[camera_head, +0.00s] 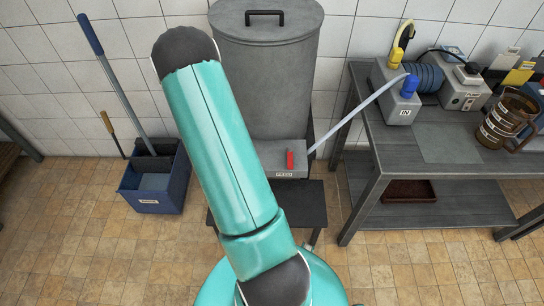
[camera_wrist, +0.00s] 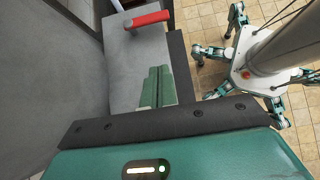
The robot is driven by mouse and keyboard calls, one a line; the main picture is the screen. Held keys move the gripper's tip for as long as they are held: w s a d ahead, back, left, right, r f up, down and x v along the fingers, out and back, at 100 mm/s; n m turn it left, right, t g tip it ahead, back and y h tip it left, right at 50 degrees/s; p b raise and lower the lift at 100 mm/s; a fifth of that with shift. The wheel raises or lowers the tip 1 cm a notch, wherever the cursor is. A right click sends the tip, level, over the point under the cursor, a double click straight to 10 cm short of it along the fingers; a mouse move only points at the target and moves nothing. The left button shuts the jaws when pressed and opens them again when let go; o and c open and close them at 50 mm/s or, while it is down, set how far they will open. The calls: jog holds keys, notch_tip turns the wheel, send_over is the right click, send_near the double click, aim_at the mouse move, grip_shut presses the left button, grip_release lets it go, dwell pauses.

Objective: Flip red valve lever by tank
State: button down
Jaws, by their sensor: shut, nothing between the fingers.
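The red valve lever (camera_head: 290,160) sticks up from a grey box (camera_head: 270,157) at the foot of the grey tank (camera_head: 268,80). The box carries a white label. In the wrist view the red lever (camera_wrist: 146,20) lies beyond my fingertips, near the top of the picture. My gripper (camera_wrist: 159,72) is shut and empty, its two green fingers side by side, pointing at the box and apart from the lever. In the head view my teal arm covers the tank's left part, and the gripper does not show.
A pale hose runs from the valve box to the feed box. A blue bucket (camera_head: 155,180) with a mop stands left.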

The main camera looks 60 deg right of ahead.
aim_at(290, 160)
jog(key=x, duration=1)
jog(key=shift+s+d, duration=0.35)
jog(key=shift+s, duration=0.25)
jog(key=shift+s+d, duration=0.3)
jog(key=shift+s, duration=0.3)
jog(key=shift+s+d, duration=0.35)
jog(key=shift+s, duration=0.25)
